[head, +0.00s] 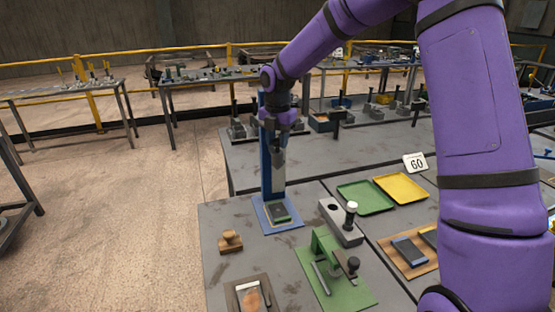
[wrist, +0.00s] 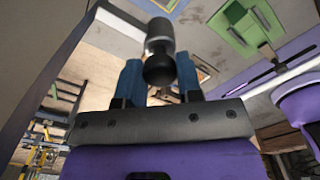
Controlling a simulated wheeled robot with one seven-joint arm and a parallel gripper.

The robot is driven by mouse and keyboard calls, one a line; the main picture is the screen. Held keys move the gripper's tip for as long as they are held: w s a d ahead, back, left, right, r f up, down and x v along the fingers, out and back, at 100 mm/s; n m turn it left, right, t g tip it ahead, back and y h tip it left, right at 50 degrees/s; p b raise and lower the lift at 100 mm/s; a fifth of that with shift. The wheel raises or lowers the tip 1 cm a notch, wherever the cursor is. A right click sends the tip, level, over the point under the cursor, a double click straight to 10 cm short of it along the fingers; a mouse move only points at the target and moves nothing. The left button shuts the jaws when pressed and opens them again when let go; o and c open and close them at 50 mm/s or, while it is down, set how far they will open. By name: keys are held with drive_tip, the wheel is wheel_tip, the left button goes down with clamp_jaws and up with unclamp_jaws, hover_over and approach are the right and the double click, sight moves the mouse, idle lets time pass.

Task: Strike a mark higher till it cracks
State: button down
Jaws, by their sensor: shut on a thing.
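A tall blue column (head: 266,165) stands on a blue base plate (head: 263,217) at the near table's left part. A dark flat slab (head: 279,213) with a greenish edge lies on the base at the column's foot. My gripper (head: 279,146) is in front of the column, above the slab. In the wrist view its two blue fingers (wrist: 159,80) are shut on a black ball knob (wrist: 160,71). The knob sits on a grey cylindrical weight (wrist: 160,36), which hangs clear above the slab. I cannot read any marks on the column or see a crack in the slab.
Right of the base are a grey block (head: 340,226) with a white-topped post and a green fixture (head: 325,275). A green tray (head: 365,198), a yellow tray (head: 401,188) and a "60" card (head: 415,163) lie beyond. A wooden piece (head: 230,241) is at left.

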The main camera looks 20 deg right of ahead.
drive_tip(key=shift+r, duration=1.55)
drive_tip(key=c, duration=0.8)
unclamp_jaws()
drive_tip(key=shift+r, duration=0.1)
wheel_tip(320, 180, up, 11)
drive_tip(key=shift+f, duration=0.2)
